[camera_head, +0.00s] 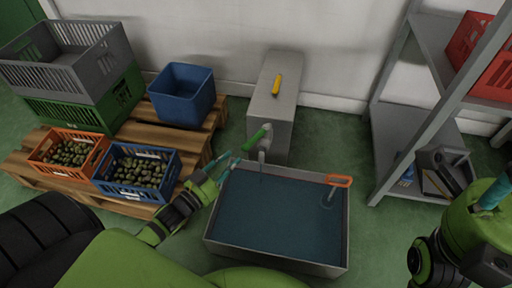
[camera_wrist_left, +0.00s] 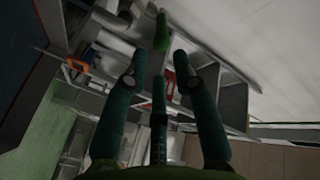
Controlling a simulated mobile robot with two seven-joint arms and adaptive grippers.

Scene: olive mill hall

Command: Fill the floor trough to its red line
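The floor trough (camera_head: 348,225) is a grey, open box with dark blue water inside. I cannot make out a red line on its walls. A tap (camera_head: 264,146) with a green lever (camera_head: 254,138) stands over its back edge; a faint thin streak shows below the spout. My left gripper (camera_head: 230,163) is beside the tap, left of the lever. In the left wrist view its teal fingers (camera_wrist_left: 160,85) are spread and empty, with the green lever (camera_wrist_left: 161,32) beyond the tips. My right gripper (camera_head: 492,195) is partly cut off at the right edge.
An orange-handled tool (camera_head: 338,181) stands in the trough's back right corner. A grey block (camera_head: 270,110) with a yellow object (camera_head: 277,84) stands behind. Pallets with an orange crate (camera_head: 48,157), a blue crate (camera_head: 165,185) and a blue bin (camera_head: 180,97) are left; a grey shelf (camera_head: 415,130) is right.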

